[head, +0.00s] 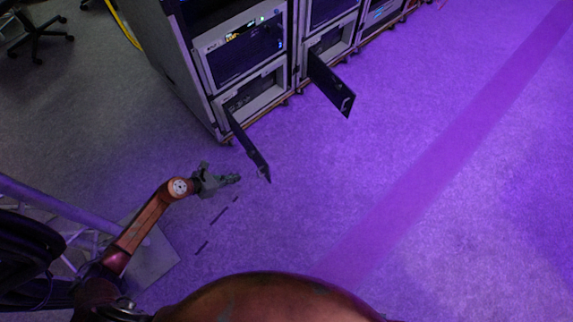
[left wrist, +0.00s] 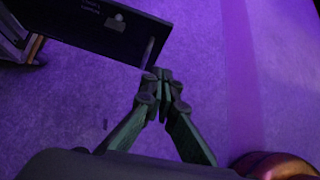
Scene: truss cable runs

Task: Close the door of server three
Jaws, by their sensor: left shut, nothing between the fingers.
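Two dark server doors stand swung open from the lower bays of the rack row. The nearer door (head: 249,148) hangs out from the leftmost rack, and the other door (head: 329,84) from the rack beside it. I cannot read which is server three. My left gripper (head: 238,178) is shut and empty, just left of the nearer door's free end. In the left wrist view, the shut fingertips (left wrist: 163,74) are close to the end of a dark door panel (left wrist: 85,28) with small white lettering and a bar handle (left wrist: 148,53). I cannot tell whether they touch. My right gripper is out of view.
The server racks (head: 245,48) run along the top, with lit units behind closed upper doors. An office chair (head: 38,35) stands at the far left. Carpeted floor (head: 420,190) is open to the right of the doors, crossed by a purple stripe.

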